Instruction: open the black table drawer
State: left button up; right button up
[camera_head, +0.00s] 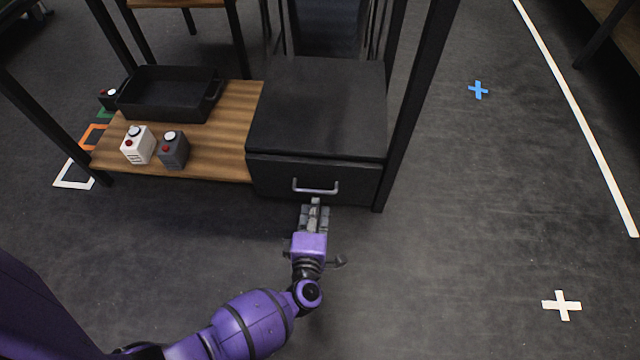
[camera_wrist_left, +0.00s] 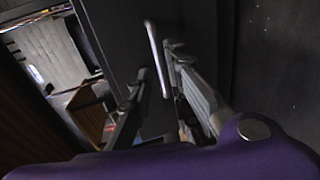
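The black drawer (camera_head: 275,178) is at the front of a black cabinet (camera_head: 315,105) on the table's lower shelf. It looks closed. Its silver handle (camera_head: 316,190) is a horizontal bar in the head view and a pale upright bar in the left wrist view (camera_wrist_left: 156,58). My left gripper (camera_head: 315,207) is just in front of the handle. In the left wrist view, its two fingers (camera_wrist_left: 155,78) are apart, with the handle bar showing between their tips. I cannot tell whether either finger touches it. My right gripper is not in view.
A wooden shelf (camera_head: 225,145) left of the cabinet holds a black tray (camera_head: 165,105), a white button box (camera_head: 137,147) and a dark grey button box (camera_head: 173,152). A black table leg (camera_head: 410,90) stands close right of the drawer. The floor in front is clear.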

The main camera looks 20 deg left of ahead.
aim_at(317, 191)
pick_arm(q)
jog(key=b+x, duration=0.3)
jog(key=x, duration=0.4)
jog(key=shift+r, duration=0.1)
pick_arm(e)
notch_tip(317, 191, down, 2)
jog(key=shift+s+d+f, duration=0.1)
pick_arm(q)
jog(key=shift+c, duration=0.2)
grip_shut()
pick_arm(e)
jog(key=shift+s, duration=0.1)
